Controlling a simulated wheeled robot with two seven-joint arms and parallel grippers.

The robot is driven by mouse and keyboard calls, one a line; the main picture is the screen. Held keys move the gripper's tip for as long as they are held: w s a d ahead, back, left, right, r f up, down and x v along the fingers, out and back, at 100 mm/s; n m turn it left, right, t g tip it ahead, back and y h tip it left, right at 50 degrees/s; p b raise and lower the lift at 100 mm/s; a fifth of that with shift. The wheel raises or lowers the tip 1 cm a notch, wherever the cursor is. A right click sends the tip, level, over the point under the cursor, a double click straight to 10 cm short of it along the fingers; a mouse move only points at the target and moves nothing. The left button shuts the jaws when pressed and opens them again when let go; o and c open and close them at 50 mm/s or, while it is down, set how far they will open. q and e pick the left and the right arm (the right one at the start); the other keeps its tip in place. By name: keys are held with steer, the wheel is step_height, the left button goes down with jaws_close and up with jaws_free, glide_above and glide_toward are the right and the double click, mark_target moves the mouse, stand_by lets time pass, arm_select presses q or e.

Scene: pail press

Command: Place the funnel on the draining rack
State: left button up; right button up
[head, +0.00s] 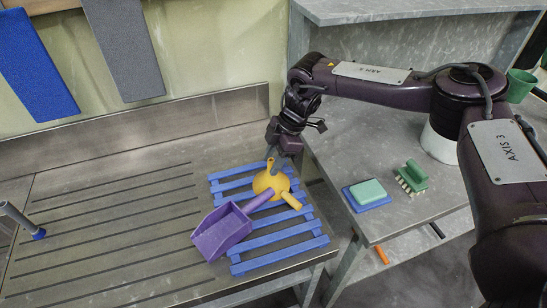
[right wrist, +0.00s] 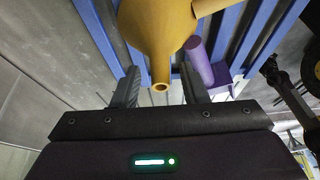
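The yellow funnel (head: 269,184) rests on the blue slatted draining rack (head: 283,240), spout up and wide end down, with its handle pointing to the lower right. My right gripper (head: 277,160) is just above it. In the right wrist view the funnel (right wrist: 160,30) has its spout between the two fingers of the gripper (right wrist: 161,92), with a gap on each side, so the gripper is open. My left gripper is not in view.
A purple scoop (head: 222,232) lies on the rack's left side, its handle beside the funnel. A green sponge on a blue dish (head: 353,206) and a green brush (head: 412,177) are on the right counter.

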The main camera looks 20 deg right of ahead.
steer(key=shift+d+r, duration=0.25)
steer(key=shift+r, duration=0.25)
steer(key=b+v, duration=0.2)
steer(key=v, duration=0.9)
steer(key=shift+b, duration=0.35)
